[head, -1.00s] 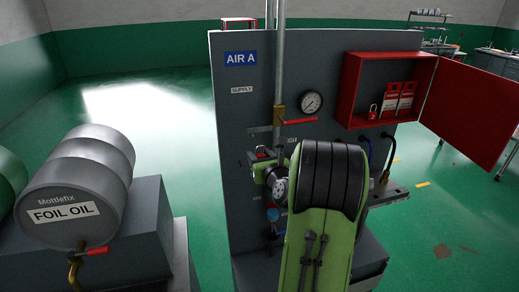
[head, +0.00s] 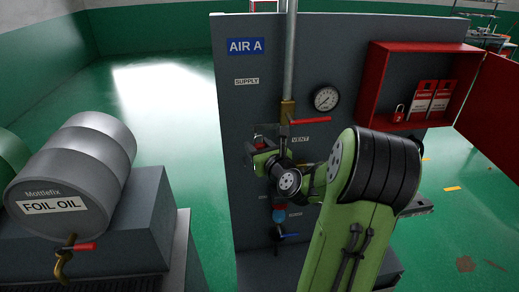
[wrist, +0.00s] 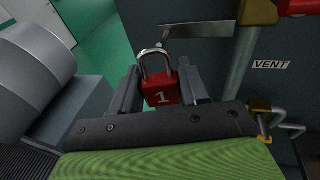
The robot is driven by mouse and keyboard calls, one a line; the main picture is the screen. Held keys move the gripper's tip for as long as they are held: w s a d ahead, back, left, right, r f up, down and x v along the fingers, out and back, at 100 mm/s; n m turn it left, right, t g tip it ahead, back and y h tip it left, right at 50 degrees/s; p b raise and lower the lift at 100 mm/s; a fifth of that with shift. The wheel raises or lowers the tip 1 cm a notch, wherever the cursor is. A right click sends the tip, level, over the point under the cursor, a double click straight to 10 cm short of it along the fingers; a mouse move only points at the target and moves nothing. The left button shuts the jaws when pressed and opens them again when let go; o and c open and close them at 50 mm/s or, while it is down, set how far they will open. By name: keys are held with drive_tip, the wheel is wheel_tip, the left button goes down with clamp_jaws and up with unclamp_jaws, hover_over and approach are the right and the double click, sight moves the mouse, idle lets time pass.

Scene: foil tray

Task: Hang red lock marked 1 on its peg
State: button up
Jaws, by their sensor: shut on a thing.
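The red lock marked 1 (wrist: 162,90) is upright between the two fingers of my gripper (wrist: 160,93) in the wrist view, with its silver shackle up. My gripper is shut on its body. A grey metal bar with a thin upturned tip (wrist: 198,31), possibly the peg, is just above and right of the shackle. I cannot tell whether they touch. In the head view, my gripper (head: 259,151) is at the panel's left part, under a short bar (head: 265,127); the lock there is small and partly hidden.
The grey AIR A panel (head: 235,190) carries a red-handled valve (head: 308,121) and a gauge (head: 326,98). A red cabinet (head: 375,80) at right holds another red lock (head: 398,113) and tags. Green floor between is clear.

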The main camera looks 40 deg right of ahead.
drive_tip(key=shift+w+d, duration=0.1)
drive_tip(key=shift+w, duration=0.65)
drive_tip(key=shift+w+d+f+p, duration=0.25)
drive_tip(key=shift+w+d+p, duration=0.1)
drive_tip(key=shift+w+d, duration=0.35)
drive_tip(key=shift+w+d+f+p, duration=0.2)
drive_tip(key=shift+w+d+p, duration=0.25)
drive_tip(key=shift+w, duration=0.4)
drive_tip(key=o, duration=1.2)
drive_tip(key=shift+c, duration=0.2)
drive_tip(key=b+v, duration=0.3)
drive_tip(key=v, duration=1.2)
drive_tip(key=shift+s+r, duration=0.2)
drive_tip(key=shift+s, duration=0.15)
drive_tip(key=shift+a, duration=0.1)
